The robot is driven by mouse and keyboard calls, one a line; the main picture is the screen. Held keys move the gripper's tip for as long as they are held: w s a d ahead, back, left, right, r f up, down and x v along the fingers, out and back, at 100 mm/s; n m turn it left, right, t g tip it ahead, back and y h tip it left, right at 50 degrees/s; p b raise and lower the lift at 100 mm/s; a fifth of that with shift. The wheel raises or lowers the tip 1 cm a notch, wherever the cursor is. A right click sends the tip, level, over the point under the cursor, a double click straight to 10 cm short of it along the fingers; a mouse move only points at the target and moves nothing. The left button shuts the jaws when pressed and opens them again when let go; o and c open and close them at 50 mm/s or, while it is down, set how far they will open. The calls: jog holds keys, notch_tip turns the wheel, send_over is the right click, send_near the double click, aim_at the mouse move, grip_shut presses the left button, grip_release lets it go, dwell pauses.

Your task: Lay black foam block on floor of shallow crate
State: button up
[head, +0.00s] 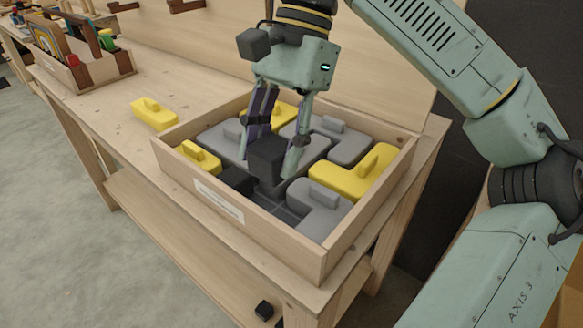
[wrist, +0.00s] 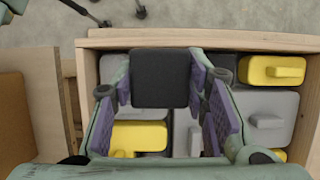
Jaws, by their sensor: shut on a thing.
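The shallow crate (head: 214,203) is a light wooden box on the workbench, with a white label on its front wall. My gripper (head: 271,143) points down into it and is shut on a black foam block (head: 267,160). The block is between the two fingers, low over the crate's front middle; I cannot tell whether it touches the floor. In the wrist view the block (wrist: 160,78) sits between the purple finger pads near the crate's wall (wrist: 88,85). Another dark block (head: 237,181) lies in the crate to its left. Some dark floor (head: 277,207) shows in front.
Grey pieces (head: 318,207) and yellow pieces (head: 355,179) with raised grips fill much of the crate around the block. A loose yellow piece (head: 154,115) lies on the bench (head: 115,103) left of the crate. Small black blocks (head: 264,310) lie below the bench top.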

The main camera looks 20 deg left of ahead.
notch_tip(320, 180, down, 10)
jog(key=shift+f, duration=0.1)
dwell(0.4)
jog(key=shift+f, duration=0.1)
jog(key=o, duration=0.5)
jog(key=shift+o, duration=0.2)
jog(key=p+v, duration=0.1)
jog(key=v, duration=1.1)
